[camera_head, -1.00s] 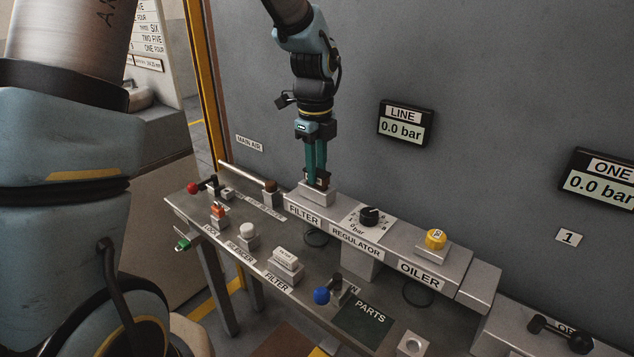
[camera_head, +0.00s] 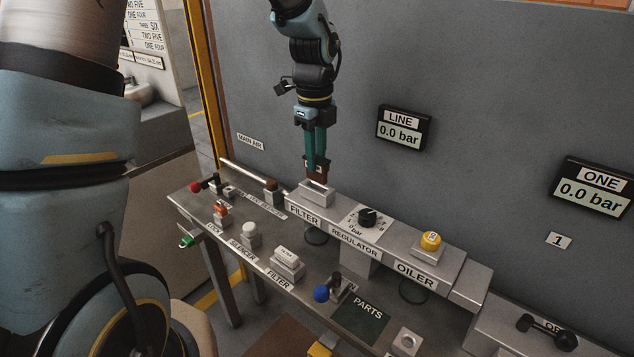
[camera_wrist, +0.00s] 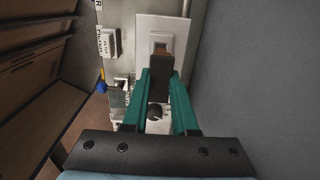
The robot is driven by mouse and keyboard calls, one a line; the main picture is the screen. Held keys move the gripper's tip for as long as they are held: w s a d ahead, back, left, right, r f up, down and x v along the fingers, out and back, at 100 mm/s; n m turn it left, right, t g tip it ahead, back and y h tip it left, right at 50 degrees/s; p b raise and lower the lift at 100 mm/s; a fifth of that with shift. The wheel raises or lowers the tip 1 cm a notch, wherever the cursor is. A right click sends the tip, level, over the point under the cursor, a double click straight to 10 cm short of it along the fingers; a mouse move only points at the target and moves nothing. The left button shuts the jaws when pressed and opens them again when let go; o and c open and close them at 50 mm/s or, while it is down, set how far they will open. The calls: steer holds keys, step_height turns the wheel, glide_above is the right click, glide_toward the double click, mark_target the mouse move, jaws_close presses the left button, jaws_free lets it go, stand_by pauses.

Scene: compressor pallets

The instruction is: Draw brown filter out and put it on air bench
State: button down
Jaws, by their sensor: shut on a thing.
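My gripper (camera_head: 316,166) is shut on the brown filter (camera_head: 318,175), just above the grey block labelled FILTER (camera_head: 316,196) at the back of the air bench (camera_head: 262,228). The filter's lower end is close to the block's top; I cannot tell if it is fully clear. In the wrist view the brown filter (camera_wrist: 160,67) sits between the green fingertips, with the block (camera_wrist: 178,27) behind it. A white filter (camera_head: 287,257) stands in a holder near the bench's front, above a second FILTER label.
The regulator knob (camera_head: 368,217) and yellow oiler cap (camera_head: 431,240) stand to the right of the block. A blue-knobbed lever (camera_head: 322,293) and dark PARTS mat (camera_head: 362,325) lie in front. The grey wall with the LINE gauge (camera_head: 404,128) is close behind.

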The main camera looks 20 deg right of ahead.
steer(key=shift+r+p, duration=0.45)
steer(key=shift+r, duration=0.2)
steer(key=shift+r+p, duration=0.3)
steer(key=shift+p, duration=0.15)
steer(key=shift+f, duration=0.1)
